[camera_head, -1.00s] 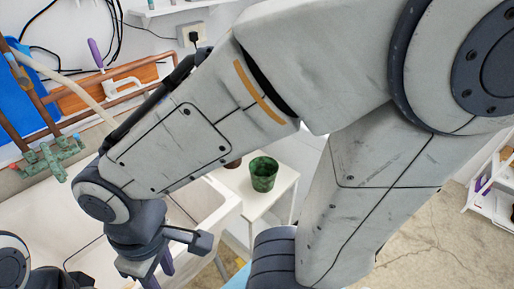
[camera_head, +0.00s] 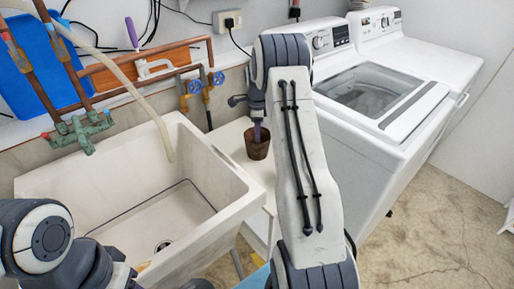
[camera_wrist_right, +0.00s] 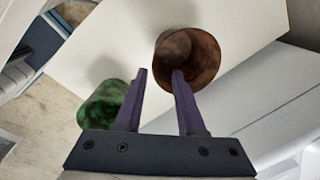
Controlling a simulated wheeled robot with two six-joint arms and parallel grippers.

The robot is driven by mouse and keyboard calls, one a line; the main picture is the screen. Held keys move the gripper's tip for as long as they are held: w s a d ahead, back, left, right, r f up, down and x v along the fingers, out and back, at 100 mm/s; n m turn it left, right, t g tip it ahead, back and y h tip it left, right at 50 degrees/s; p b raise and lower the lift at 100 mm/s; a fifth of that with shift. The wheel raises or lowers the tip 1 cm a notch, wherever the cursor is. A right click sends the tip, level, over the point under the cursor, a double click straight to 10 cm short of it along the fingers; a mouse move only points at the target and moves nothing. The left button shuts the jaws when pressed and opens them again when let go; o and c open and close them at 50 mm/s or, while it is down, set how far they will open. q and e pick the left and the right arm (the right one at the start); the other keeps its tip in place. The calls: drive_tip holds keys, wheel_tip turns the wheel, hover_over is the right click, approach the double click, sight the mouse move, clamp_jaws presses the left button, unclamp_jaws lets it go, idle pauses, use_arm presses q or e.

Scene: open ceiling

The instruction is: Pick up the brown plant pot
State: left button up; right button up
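The brown plant pot (camera_head: 257,149) stands on a small white table (camera_head: 232,139) between the sink and the washing machine. In the right wrist view the brown pot (camera_wrist_right: 190,62) is just beyond the fingertips, nearer the right finger, which overlaps its edge. My right gripper (camera_wrist_right: 157,74) is open, with nothing between its purple fingers. In the head view, a finger of it shows just above the pot; the rest is mostly hidden by the wrist. My left arm shows at lower left, but its gripper is out of view.
A green pot (camera_wrist_right: 104,106) is beside my left finger in the right wrist view; my right arm hides it in the head view. The white sink (camera_head: 130,196) lies left of the table. The washing machine (camera_head: 385,110) stands right. Pipes and taps (camera_head: 205,88) run along the wall behind.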

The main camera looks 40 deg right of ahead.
sight(257, 151)
drive_tip(key=f, duration=0.3)
drive_tip(key=f+p, duration=0.1)
drive_tip(key=f, duration=0.4)
drive_tip(key=shift+w+f, duration=0.25)
drive_tip(key=shift+f, duration=0.15)
clamp_jaws()
idle(1.0)
